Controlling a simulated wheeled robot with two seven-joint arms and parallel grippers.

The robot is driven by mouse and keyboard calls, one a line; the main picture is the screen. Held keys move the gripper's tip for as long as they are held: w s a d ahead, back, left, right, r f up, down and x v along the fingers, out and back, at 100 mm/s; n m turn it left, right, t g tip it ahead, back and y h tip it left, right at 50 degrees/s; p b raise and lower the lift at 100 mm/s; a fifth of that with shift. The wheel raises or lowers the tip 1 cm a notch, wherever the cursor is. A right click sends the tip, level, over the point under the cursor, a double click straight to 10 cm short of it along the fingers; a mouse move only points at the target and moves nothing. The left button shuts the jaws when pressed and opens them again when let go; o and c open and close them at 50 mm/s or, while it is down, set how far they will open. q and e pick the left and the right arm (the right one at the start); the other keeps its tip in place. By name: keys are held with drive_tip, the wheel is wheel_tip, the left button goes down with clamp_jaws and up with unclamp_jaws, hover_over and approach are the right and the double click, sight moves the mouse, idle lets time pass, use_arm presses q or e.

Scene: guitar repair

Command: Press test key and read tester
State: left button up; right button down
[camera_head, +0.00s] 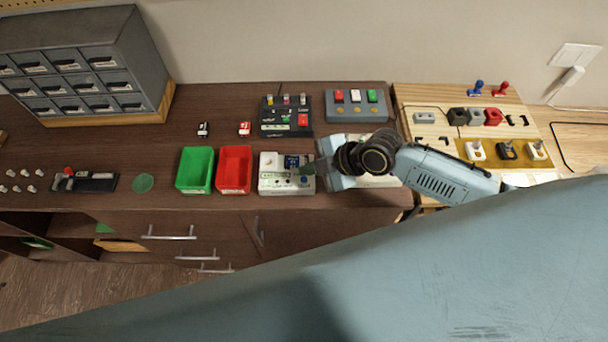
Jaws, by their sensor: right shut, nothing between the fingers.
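A white tester box (272,186) stands on the dark bench, right of the red bin. It has a small dark blue panel, a round white part at its upper left and a blue round key (304,181) at its lower right. My right gripper (308,169) comes in from the right, shut and empty, with its fingertips over the right part of the tester, close to the blue key. I cannot tell whether the fingertips touch the tester. The reading is too small to make out. My left gripper is not in view.
A green bin (195,170) and a red bin (234,170) stand left of the tester. Behind it are a black device (285,130) and a grey three-button box (356,113). A grey drawer cabinet (80,60) stands at the back left. A wooden board with several parts lies right.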

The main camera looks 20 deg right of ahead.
sight(309, 182)
wheel_tip(309, 182, up, 4)
drive_tip(key=p, duration=0.2)
drive_tip(key=shift+p, duration=0.35)
idle(0.5)
